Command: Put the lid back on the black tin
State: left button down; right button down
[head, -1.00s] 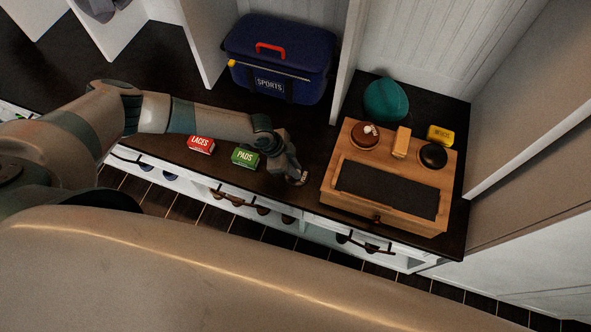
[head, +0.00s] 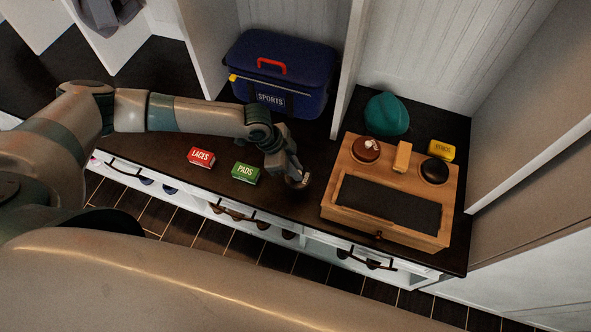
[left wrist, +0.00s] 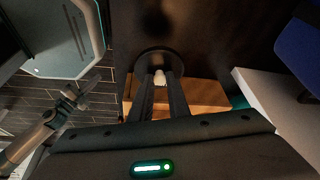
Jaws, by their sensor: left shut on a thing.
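My left gripper (head: 299,180) is over the dark bench top, left of the wooden box. In the left wrist view its two fingers (left wrist: 160,88) are shut on the pale knob of a round dark lid (left wrist: 150,62). The lid is hard to make out in the head view. The black tin (head: 434,171) sits in the right rear of the wooden box, apart from my gripper. Its round top looks dark, and its inside is too dark to read. What looks like my right gripper (left wrist: 76,97) shows small over the floor in the left wrist view; its jaws are unclear.
The wooden box (head: 345,190) carries a brown round tin (head: 366,149), a tan block (head: 402,157) and a dark mat (head: 388,203). Red (head: 201,156) and green (head: 246,173) boxes lie left; a divider (head: 352,75) rises behind.

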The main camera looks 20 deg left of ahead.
dwell(0.3)
pick_arm(q)
jog(key=w+a+r+n+t+y, duration=0.1)
jog(key=r+n, duration=0.6)
jog(key=r, duration=0.9)
jog(key=w+a+r+n+t+y, duration=0.2)
jog(key=r+n, duration=0.5)
jog(key=r, duration=1)
jog(key=shift+w+a+r+n+y, duration=0.2)
jog(key=shift+w+a+n+y, duration=0.3)
jog(key=shift+w+a, duration=0.65)
jog(key=shift+s, duration=0.15)
